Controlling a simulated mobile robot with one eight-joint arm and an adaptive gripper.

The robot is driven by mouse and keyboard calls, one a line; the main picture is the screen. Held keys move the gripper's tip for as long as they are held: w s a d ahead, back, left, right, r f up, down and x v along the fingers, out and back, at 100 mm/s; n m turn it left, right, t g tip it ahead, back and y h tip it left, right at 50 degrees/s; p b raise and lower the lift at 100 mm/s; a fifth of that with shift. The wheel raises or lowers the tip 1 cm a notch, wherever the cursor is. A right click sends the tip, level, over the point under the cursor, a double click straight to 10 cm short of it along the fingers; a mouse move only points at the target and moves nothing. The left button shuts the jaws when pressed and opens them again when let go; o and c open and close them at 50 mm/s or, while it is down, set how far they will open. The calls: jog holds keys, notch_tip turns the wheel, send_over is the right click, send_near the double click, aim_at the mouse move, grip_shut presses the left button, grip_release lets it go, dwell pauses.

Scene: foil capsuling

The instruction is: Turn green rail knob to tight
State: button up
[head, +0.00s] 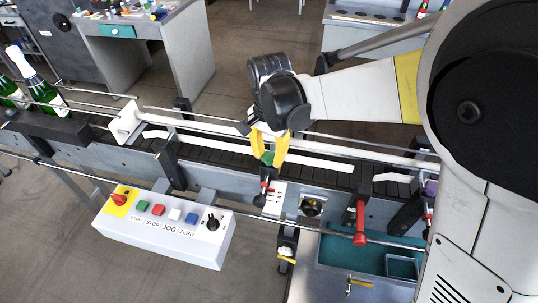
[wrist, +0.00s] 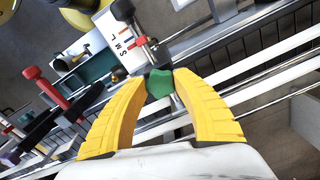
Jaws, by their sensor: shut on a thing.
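The green rail knob (head: 267,158) sits at the conveyor's near side, above a white plate (head: 276,197) with markings. My gripper (head: 268,162) reaches down from above, its yellow fingers on either side of the knob. In the wrist view the green knob (wrist: 160,84) lies between the two yellow fingertips (wrist: 160,80), and my gripper is shut on it. The plate (wrist: 128,42) there shows the letters S, M and L beside a dark post with a red part. I cannot tell from these frames how tight the knob is.
A control box (head: 165,229) with coloured buttons stands at front left. A red-handled lever (head: 360,222) is right of the plate. Guide rails run along the conveyor, with green bottles (head: 38,88) at far left. A teal tray (head: 345,256) lies below right.

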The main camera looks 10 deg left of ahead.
aim_at(269, 156)
dwell(0.4)
jog(key=o, duration=1.2)
notch_tip(269, 156, up, 12)
jog(key=s+d+f+n+t+b, duration=0.1)
jog(key=s+d+f+t+b, duration=0.1)
jog(key=d, duration=0.6)
jog(key=s+d+f+n+t+b, duration=0.2)
jog(key=s+d+f+b, duration=0.1)
jog(key=s+d, duration=0.4)
jog(key=s+d+f+n+t+b, duration=0.2)
jog(key=s+d+f+t+b, duration=0.1)
jog(key=d, duration=0.6)
jog(key=shift+s+f, duration=0.7)
jog(key=shift+f, duration=0.25)
